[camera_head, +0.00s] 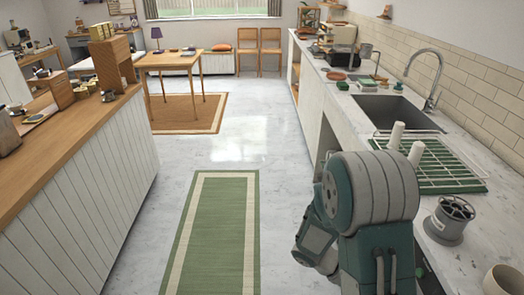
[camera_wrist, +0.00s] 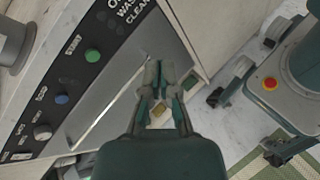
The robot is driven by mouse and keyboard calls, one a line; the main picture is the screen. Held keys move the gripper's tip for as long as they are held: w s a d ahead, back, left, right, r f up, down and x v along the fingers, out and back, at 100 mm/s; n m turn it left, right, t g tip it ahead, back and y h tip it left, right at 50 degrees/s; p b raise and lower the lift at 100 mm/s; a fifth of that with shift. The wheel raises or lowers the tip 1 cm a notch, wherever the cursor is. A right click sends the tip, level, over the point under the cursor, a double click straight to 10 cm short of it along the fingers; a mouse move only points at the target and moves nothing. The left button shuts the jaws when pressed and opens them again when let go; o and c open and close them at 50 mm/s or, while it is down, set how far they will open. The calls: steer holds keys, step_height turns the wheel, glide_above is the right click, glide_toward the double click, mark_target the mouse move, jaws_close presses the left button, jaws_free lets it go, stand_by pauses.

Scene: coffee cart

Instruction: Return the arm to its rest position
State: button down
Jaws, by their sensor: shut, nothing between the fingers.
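My gripper (camera_wrist: 159,72) shows in the wrist view, with its two dark grey-green fingers close together at the tips and nothing between them. I cannot tell how near the fingertips are to the machine. In the head view my teal and grey arm fills the lower right, in front of the counter (camera_head: 345,110). My fingers are hidden there.
The counter holds a sink (camera_head: 402,113), a tap (camera_head: 434,72) and a green drying rack (camera_head: 440,170) beside my arm. A wood-topped island (camera_head: 75,120) stands at the left. The aisle between has a green rug (camera_head: 220,230) and open floor. A small table (camera_head: 180,60) stands farther back.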

steer(key=s+a+r+m+t+y, duration=0.3)
steer(key=a+r+t+y, duration=0.2)
steer(key=r, duration=0.6)
steer(key=s+a+r+m+t+y, duration=0.4)
steer(key=a+r+t+y, duration=0.2)
steer(key=r, duration=0.5)
steer(key=shift+a+r+t, duration=0.3)
steer(key=shift+a+r, duration=0.05)
steer(key=shift+a, duration=0.65)
